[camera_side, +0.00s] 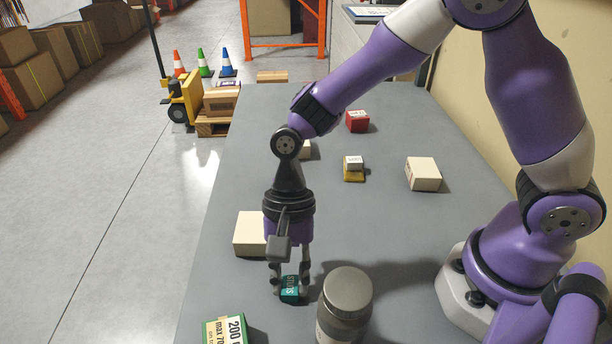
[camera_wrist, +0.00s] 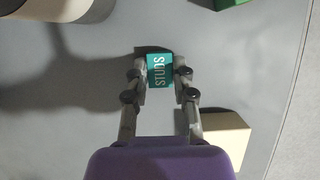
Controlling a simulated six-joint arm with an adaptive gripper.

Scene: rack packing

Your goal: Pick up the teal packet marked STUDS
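The teal packet marked STUDS (camera_side: 290,289) is at the front of the grey table, below my gripper (camera_side: 290,287). In the wrist view, the packet (camera_wrist: 160,70) lies between the two fingertips of my gripper (camera_wrist: 161,76), with its lettering facing up. One finger is on each side, very close to the packet. I cannot tell whether both fingers press on it. It appears at table level; any gap below it is hidden.
A grey-lidded jar (camera_side: 347,292) stands close to the right of my gripper. A cream box (camera_side: 250,233) is behind it to the left, and a green-and-white box (camera_side: 224,330) is front left. A yellow item (camera_side: 354,174), a red box (camera_side: 357,121) and another cream box (camera_side: 423,174) stand farther back.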

